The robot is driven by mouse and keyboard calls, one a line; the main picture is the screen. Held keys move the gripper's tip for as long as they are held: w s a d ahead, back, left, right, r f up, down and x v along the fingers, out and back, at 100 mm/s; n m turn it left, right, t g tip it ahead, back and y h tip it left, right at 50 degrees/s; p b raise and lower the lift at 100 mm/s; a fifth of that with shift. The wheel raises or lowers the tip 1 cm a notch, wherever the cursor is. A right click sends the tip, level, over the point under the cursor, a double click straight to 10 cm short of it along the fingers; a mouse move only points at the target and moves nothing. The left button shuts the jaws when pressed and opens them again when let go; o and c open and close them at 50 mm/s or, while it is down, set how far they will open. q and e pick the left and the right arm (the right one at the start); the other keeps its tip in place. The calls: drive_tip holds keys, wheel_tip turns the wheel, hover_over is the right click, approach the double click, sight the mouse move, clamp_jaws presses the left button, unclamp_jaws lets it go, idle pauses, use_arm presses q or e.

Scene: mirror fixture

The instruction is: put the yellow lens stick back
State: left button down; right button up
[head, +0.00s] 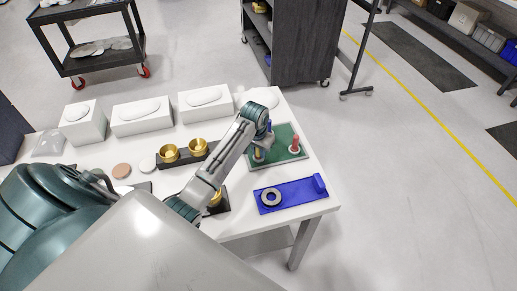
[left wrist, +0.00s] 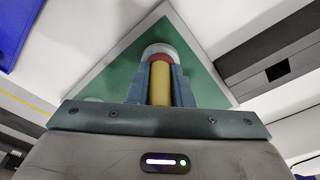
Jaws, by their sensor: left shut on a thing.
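The yellow lens stick (left wrist: 160,85) is upright between the two fingers of my left gripper (left wrist: 160,92), which is shut on it. In the left wrist view a red band and a pale round ring (left wrist: 160,50) show at its far end, against the green board (left wrist: 112,80). I cannot tell whether the stick touches the board. In the head view my left gripper (head: 262,143) is low over the left part of the green board (head: 279,135), with the yellow stick (head: 258,154) below it. A red stick (head: 294,143) stands at the board's right side. A blue stick (head: 269,127) shows behind the gripper.
A blue plate (head: 295,190) with a dark ring (head: 271,197) lies in front of the green board. Gold cups (head: 199,148) on a dark holder stand left. White boxes (head: 141,116) line the back of the white table (head: 315,211). A dark cabinet stands beyond.

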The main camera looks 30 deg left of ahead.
sight(257, 158)
use_arm(q)
drive_tip(key=shift+f, duration=0.1)
use_arm(e)
drive_tip(key=shift+w+d, duration=0.1)
drive_tip(key=shift+w, duration=0.15)
use_arm(q)
drive_tip(key=c, duration=1.3)
unclamp_jaws()
use_arm(e)
drive_tip(key=shift+w, duration=0.15)
use_arm(q)
wheel_tip(257, 158, up, 12)
drive_tip(key=s, duration=0.1)
drive_tip(key=shift+s+b, duration=0.3)
drive_tip(key=shift+b, duration=0.15)
use_arm(e)
drive_tip(key=shift+a+f, duration=0.2)
drive_tip(key=shift+f, duration=0.25)
drive_tip(key=shift+d, duration=0.1)
